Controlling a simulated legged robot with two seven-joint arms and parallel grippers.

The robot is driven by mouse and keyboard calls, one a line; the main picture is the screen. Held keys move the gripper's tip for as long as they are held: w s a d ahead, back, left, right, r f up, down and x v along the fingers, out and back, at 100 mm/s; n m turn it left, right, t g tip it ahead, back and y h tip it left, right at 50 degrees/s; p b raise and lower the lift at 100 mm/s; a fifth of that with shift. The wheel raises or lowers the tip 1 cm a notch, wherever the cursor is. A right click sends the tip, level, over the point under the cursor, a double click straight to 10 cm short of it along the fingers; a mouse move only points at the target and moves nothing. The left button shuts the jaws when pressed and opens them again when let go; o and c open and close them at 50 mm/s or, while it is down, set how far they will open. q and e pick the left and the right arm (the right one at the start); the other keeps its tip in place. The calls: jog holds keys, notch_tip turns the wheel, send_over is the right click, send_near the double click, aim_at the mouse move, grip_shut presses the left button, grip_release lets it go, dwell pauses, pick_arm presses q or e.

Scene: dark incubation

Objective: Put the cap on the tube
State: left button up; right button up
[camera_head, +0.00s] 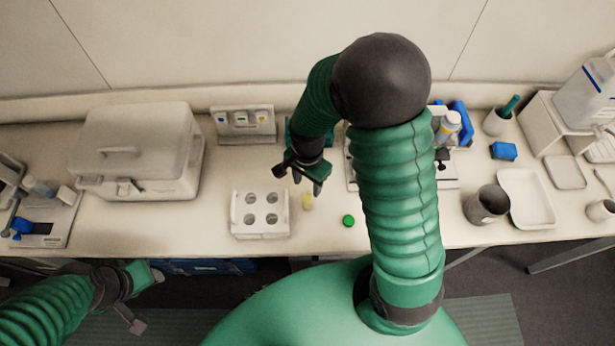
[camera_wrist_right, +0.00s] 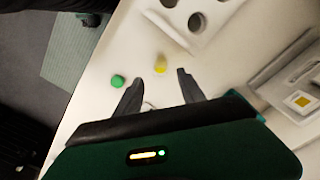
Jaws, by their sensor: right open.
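A small tube with yellowish contents (camera_head: 307,201) stands on the bench just right of the white rack. It also shows in the right wrist view (camera_wrist_right: 160,65), between and beyond the two fingertips. A green cap (camera_head: 348,220) lies on the bench to the tube's right, nearer the front edge. In the right wrist view the cap (camera_wrist_right: 118,81) is just outside the left finger. My right gripper (camera_head: 299,180) is open and empty, near the tube, with its fingers (camera_wrist_right: 159,84) spread apart. My left gripper (camera_head: 142,298) hangs in front of the bench at lower left; its jaw opening is unclear.
A white rack with several round holes (camera_head: 260,232) sits left of the tube. A lidded grey box (camera_head: 140,150) stands at the back left. A dark cup (camera_head: 487,204) and a white tray (camera_head: 526,198) are at the right. My right arm hides part of the bench.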

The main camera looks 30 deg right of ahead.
jog(key=r, duration=0.4)
jog(key=shift+s+d+r, duration=0.15)
jog(key=shift+d, duration=0.15)
jog(key=shift+s+a+r+n, duration=0.15)
jog(key=shift+r+n, duration=0.15)
jog(key=shift+n, duration=0.3)
jog(key=s+a+r+n+t, duration=0.2)
jog(key=s+a+n, duration=0.2)
jog(key=n, duration=0.8)
jog(key=shift+a+n+t, duration=0.3)
jog(key=shift+n, duration=0.1)
